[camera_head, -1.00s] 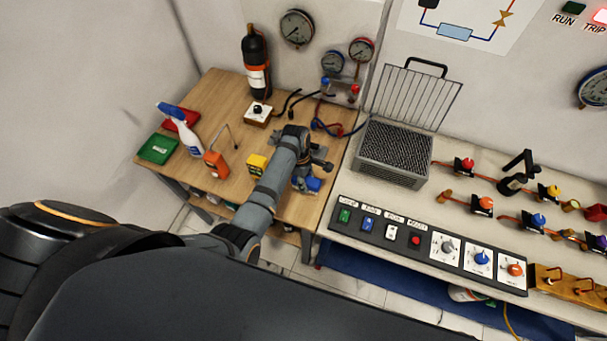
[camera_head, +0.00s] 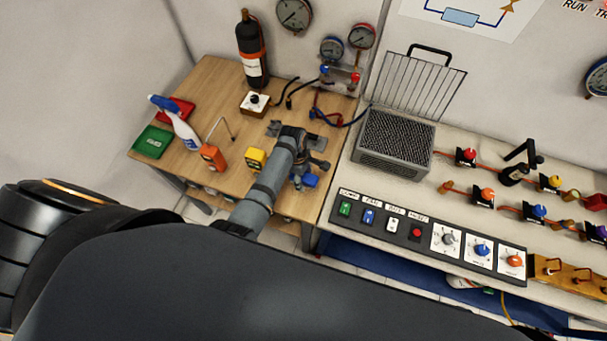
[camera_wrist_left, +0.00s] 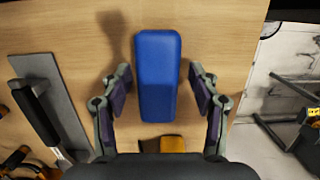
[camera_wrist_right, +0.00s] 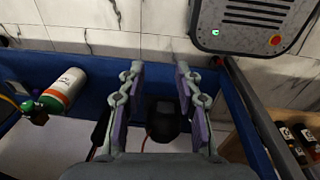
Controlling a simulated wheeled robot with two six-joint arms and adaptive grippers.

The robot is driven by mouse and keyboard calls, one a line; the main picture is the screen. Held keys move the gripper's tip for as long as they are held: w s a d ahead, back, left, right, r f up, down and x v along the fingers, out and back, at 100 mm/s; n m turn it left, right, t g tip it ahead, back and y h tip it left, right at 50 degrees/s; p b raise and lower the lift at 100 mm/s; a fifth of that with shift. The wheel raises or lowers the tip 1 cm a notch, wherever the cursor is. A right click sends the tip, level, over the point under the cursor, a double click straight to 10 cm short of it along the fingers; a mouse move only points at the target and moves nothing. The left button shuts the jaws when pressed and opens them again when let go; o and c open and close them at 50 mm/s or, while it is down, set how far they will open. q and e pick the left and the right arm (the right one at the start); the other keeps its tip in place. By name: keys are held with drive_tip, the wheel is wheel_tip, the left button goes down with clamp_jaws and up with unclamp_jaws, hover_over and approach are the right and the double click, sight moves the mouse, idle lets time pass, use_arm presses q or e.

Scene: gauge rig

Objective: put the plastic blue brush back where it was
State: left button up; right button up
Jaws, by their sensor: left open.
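The blue brush (camera_wrist_left: 157,75) shows in the left wrist view as a long blue block lying on the wooden table. In the head view it is a small blue patch (camera_head: 310,180) near the table's right front edge, partly hidden by my left gripper. My left gripper (camera_wrist_left: 159,78) is open, with one finger on each side of the brush and a visible gap to each. My right gripper (camera_wrist_right: 160,68) is open in the right wrist view and holds nothing that I can see.
A spray bottle (camera_head: 178,125) stands farther left. A grey plate with a black handle (camera_wrist_left: 48,105) lies beside the brush. A gas cylinder (camera_wrist_right: 62,90) shows in the right wrist view.

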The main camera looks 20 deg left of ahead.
use_arm(q)
drive_tip(key=r, duration=0.3)
drive_tip(key=r+b, duration=0.1)
drive_tip(key=shift+a+r, duration=0.15)
drive_tip(key=shift+a, duration=0.15)
wheel_tip(320, 180, up, 8)
drive_tip(key=a+b, duration=0.1)
drive_tip(key=shift+f+b, duration=0.2)
drive_tip(key=shift+b, duration=0.1)
use_arm(e)
drive_tip(key=w+f, duration=0.1)
drive_tip(key=f, duration=0.1)
drive_tip(key=shift+w+a+f, duration=0.3)
drive_tip(key=shift+w+a, duration=0.1)
drive_tip(key=shift+w+d, duration=0.15)
use_arm(q)
drive_tip(key=shift+s+f, duration=0.1)
use_arm(e)
drive_tip(key=shift+w, duration=0.1)
